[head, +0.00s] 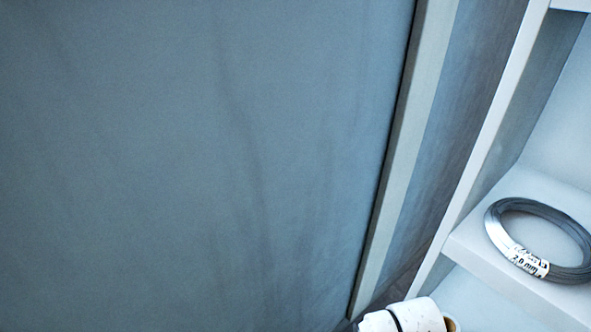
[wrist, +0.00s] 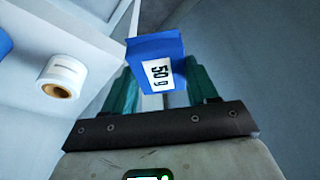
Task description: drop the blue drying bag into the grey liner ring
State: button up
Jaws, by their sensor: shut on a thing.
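The blue drying bag (wrist: 155,48) shows in the wrist view, with a white label reading 50 g. My gripper (wrist: 163,85) is shut on it, with one teal finger on each side of the bag. The bag is held in front of the dark gripper bar. The head view shows neither the bag nor my gripper's fingers. I cannot make out the grey liner ring in either view.
A grey wire coil (head: 540,240) with a 2.0 mm label lies on a white shelf (head: 475,245) at the right. A white roll (wrist: 62,76) with a brown core is left of the bag. A large grey-blue panel (head: 200,160) fills the head view's left.

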jog(key=p+v, duration=0.4)
jog(key=v, duration=0.1)
jog(key=p+v, duration=0.3)
jog(key=shift+s, duration=0.45)
jog(key=shift+d, duration=0.1)
